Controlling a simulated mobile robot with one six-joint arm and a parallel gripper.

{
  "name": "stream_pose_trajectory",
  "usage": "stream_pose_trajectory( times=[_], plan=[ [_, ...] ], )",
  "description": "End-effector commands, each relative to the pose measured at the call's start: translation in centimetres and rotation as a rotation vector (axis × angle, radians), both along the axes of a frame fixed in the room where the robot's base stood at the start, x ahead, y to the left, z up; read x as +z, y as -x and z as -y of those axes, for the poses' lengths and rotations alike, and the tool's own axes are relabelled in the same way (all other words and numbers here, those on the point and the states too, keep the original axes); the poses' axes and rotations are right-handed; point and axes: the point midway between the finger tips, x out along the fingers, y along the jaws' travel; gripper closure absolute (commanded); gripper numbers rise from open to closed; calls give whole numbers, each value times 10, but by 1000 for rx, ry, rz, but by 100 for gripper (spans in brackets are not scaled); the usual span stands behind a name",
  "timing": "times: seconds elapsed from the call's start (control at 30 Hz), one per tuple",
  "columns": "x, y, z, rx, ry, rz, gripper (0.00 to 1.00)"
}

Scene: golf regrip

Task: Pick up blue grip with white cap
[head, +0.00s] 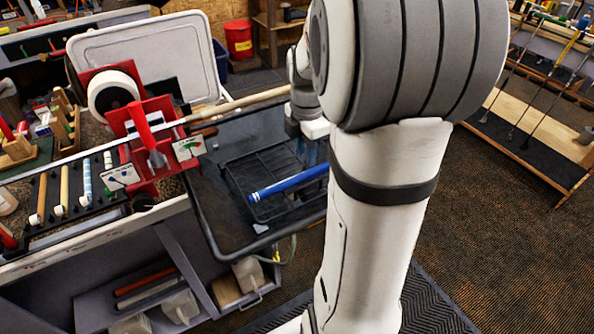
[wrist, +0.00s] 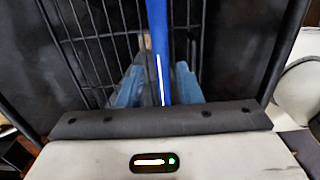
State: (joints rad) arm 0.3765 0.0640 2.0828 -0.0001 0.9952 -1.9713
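The blue grip (head: 290,185) lies slanted over the black wire rack in the head view. Its left end is paler; whether a white cap sits there is too small to tell. Its right end is hidden behind my arm. My gripper (head: 311,160) points down at the right part of the grip. In the wrist view, the blue grip (wrist: 159,45), with a white mark, runs between the two light-blue fingers of my gripper (wrist: 160,75).
The wire rack (head: 247,170) sits in a black tray (head: 215,210) beside the workbench. A red clamp (head: 150,140) on the bench holds a shaft that reaches over the tray. Golf clubs stand at right.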

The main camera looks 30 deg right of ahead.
Motion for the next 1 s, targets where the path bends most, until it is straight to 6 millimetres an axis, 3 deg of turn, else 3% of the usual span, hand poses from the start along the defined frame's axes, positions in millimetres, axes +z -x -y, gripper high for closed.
stream_pose_trajectory(
  times=[0.43, 0.73, 1.0],
  plan=[
    [-58, 2, -6, 0, -1, -3, 68],
    [-64, 1, -6, 0, 0, 1, 68],
    [-64, 1, -6, 0, 0, 1, 89]
  ],
)
